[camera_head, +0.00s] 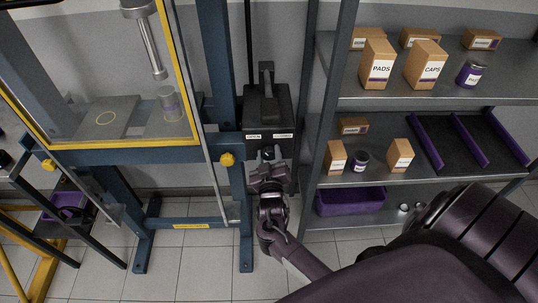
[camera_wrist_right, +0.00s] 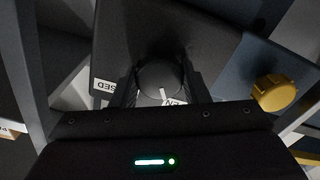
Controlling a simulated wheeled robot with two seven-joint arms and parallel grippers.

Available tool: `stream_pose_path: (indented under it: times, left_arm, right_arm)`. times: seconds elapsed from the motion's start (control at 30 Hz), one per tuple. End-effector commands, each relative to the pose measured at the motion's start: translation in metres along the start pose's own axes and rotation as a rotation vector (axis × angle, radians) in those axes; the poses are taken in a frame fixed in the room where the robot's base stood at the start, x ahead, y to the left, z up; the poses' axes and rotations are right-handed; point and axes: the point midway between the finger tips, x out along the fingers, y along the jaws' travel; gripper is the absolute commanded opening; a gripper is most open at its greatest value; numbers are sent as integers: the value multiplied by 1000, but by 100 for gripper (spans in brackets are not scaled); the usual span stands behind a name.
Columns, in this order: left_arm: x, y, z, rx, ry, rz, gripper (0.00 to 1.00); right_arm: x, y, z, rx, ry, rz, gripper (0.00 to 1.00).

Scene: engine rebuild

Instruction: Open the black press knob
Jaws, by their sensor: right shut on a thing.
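The black press knob (camera_wrist_right: 160,80) is round with a white pointer line and sits on the face of a black box (camera_head: 262,108). My right gripper (camera_wrist_right: 160,92) is shut on the knob, with one dark finger on each side of it in the wrist view. In the head view my right gripper (camera_head: 268,158) reaches up to the box's front, and the knob is mostly hidden by it. White labels show on the box; in the wrist view one reads "SED" (camera_wrist_right: 104,86) and another, partly covered, shows "EN" (camera_wrist_right: 174,103). The white line points toward the partly covered label. My left gripper is not in view.
A blue press frame (camera_head: 222,80) with a yellow-edged clear guard stands left of the box. A yellow knob (camera_head: 227,159) on the frame is close to my gripper's left. A grey shelf (camera_head: 400,94) with boxes and cans stands to the right.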

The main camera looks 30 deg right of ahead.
Motion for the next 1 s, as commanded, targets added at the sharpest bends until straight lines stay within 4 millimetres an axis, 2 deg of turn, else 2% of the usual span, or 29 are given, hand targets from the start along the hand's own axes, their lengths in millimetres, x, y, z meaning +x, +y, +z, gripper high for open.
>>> stream_pose_path:
  times: [0.1,0.13,0.27,0.53,0.63,1.0]
  left_arm:
    - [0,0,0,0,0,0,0]
    - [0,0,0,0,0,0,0]
    - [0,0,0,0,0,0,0]
    - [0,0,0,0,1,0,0]
    - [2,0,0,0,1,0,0]
    - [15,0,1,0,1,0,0]
  right_arm:
    - [1,1,-2,2,5,2,19]
    - [1,1,-2,2,5,3,45]
    - [1,1,-2,2,4,2,62]
    - [0,0,0,2,1,1,63]
    - [-6,0,1,1,0,0,63]
    - [-64,0,2,3,0,0,63]
